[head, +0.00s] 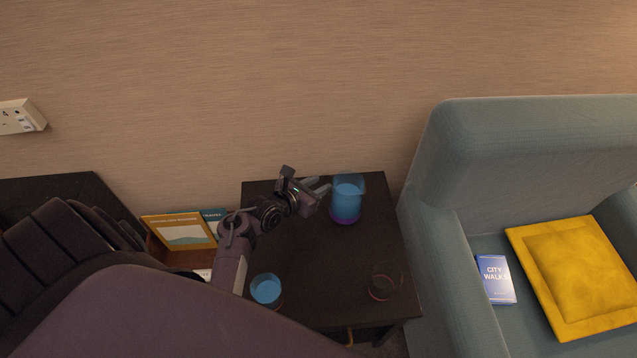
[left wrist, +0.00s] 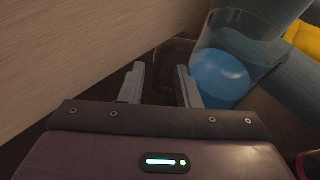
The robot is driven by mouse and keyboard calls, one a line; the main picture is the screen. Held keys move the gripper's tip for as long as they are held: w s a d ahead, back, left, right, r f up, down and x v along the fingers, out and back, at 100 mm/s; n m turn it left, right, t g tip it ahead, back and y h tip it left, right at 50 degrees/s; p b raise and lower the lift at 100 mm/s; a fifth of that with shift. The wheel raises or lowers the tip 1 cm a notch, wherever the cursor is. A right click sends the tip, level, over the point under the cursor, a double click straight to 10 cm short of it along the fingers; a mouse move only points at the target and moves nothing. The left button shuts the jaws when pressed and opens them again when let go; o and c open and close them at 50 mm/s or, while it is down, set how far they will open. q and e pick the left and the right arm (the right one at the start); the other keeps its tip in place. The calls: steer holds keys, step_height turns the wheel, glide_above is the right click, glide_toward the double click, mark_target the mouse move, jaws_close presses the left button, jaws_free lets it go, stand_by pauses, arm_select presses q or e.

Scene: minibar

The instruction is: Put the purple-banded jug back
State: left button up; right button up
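The jug (head: 346,203), clear with blue liquid and a purple band round its base, stands upright on the dark side table (head: 330,262), near its back edge. My left gripper (head: 319,187) is at the jug's left side with its fingers pointing towards it. In the left wrist view the fingers (left wrist: 160,80) are apart, and the jug (left wrist: 232,72) is just beyond the right finger. A faint clear loop, seemingly the jug's handle, shows beyond the gap; I cannot tell whether it is between the fingers. My right gripper is not in view.
A tumbler with blue liquid (head: 266,291) stands at the table's front left, and an empty glass (head: 385,281) at the front right. Books (head: 180,233) stand left of the table. An armchair (head: 440,240) is close on the right; the wall is behind.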

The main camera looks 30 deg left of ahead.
arm_select(q)
steer(key=s+r+p, duration=0.1)
steer(key=s+p, duration=0.1)
steer(key=shift+s+a+r+p, duration=0.1)
steer(key=shift+a+r+p, duration=0.1)
steer(key=shift+r+p, duration=0.2)
steer(key=p+v, duration=0.7)
steer(key=v, duration=0.1)
steer(key=shift+s+f+p, duration=0.2)
steer(key=shift+s+p, duration=0.15)
steer(key=shift+s, duration=0.15)
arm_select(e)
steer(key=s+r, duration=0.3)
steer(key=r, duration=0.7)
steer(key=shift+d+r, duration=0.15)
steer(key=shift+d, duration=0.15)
arm_select(q)
steer(key=shift+a, duration=0.1)
